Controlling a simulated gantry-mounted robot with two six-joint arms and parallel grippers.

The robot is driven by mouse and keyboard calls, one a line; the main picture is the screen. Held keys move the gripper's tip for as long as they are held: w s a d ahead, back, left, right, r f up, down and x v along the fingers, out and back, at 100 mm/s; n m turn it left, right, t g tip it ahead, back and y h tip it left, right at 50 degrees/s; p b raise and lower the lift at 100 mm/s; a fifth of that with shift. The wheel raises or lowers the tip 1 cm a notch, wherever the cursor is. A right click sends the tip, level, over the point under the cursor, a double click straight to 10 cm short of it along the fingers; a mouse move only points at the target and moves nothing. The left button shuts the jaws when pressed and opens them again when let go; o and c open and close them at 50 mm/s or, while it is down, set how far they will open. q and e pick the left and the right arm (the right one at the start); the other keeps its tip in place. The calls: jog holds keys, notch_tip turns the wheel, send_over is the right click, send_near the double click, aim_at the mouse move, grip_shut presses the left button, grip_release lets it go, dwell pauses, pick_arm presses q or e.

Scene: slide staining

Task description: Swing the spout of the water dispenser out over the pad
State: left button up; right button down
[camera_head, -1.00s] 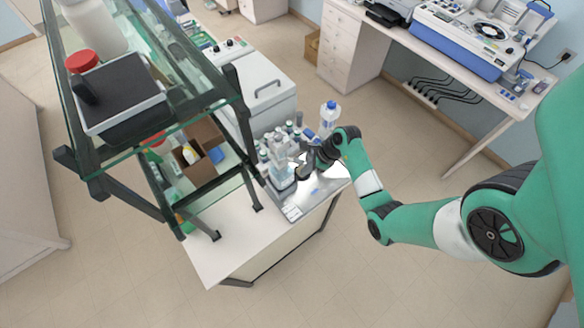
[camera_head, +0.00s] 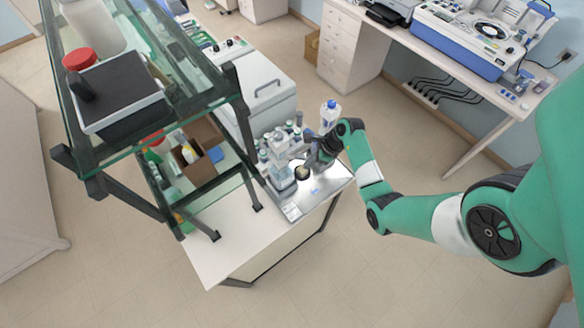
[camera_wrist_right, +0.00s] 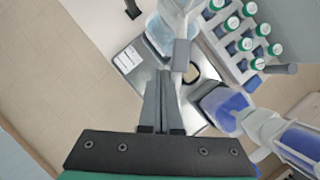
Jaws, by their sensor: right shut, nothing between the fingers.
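Clear bottles with spouts stand on the metal tray (camera_head: 325,182). I cannot tell for sure which one is the water dispenser. One clear bottle (camera_head: 282,175) stands at the tray's left and shows at the top of the right wrist view (camera_wrist_right: 168,36). A grey spout-like piece (camera_wrist_right: 181,55) is beside it, just ahead of my fingertips. A small round cream disc (camera_head: 302,173) with a dark rim, perhaps the pad, lies on the tray; it also shows in the wrist view (camera_wrist_right: 192,73). My right gripper (camera_wrist_right: 166,76) is shut and empty, low over the tray. My left gripper is not in view.
A rack of green-capped bottles (camera_wrist_right: 240,42) and a blue-filled bottle (camera_wrist_right: 219,108) stand close to the gripper. A blue-capped bottle (camera_head: 330,113) is behind it. A glass shelf (camera_head: 200,75) rises at the left. The white bench front (camera_head: 228,245) is clear.

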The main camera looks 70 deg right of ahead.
jog(key=shift+d, duration=0.8)
jog(key=shift+w+d+b, duration=0.2)
jog(key=shift+d+b, duration=0.15)
jog(key=shift+d, duration=0.2)
jog(key=shift+w+d+b, duration=0.15)
jog(key=shift+d+b, duration=0.2)
jog(key=shift+d, duration=0.2)
